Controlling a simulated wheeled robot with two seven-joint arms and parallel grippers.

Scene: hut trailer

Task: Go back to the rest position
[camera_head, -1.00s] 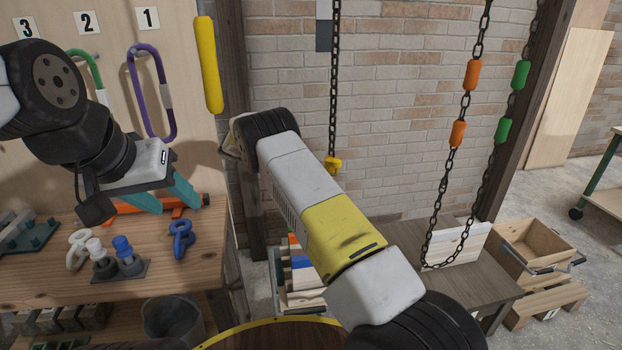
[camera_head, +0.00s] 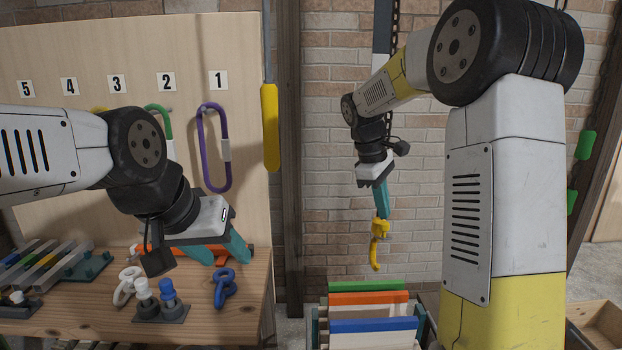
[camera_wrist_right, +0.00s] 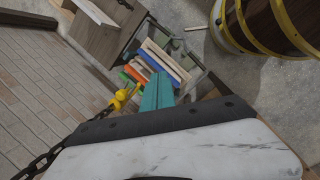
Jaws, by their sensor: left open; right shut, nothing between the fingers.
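My left gripper (camera_head: 219,252) comes in from the left in the head view. Its teal fingers are spread, point down and are empty, low over the wooden workbench (camera_head: 240,310). My right gripper (camera_head: 382,200) hangs fingers-down in front of the brick wall. Its teal fingers are together with nothing between them; they also show in the right wrist view (camera_wrist_right: 158,92). A yellow hook (camera_head: 376,250) on a chain hangs close by its fingertips in the head view. In the wrist view the hook (camera_wrist_right: 120,98) is to the left of the fingers, apart from them.
On the bench are a blue shackle (camera_head: 225,288), a white shackle (camera_head: 127,286) and an orange tool (camera_head: 152,250) behind the left gripper. A crate of coloured boards (camera_head: 368,299) stands below the right gripper. A yellow-hooped barrel (camera_wrist_right: 265,25) shows in the wrist view.

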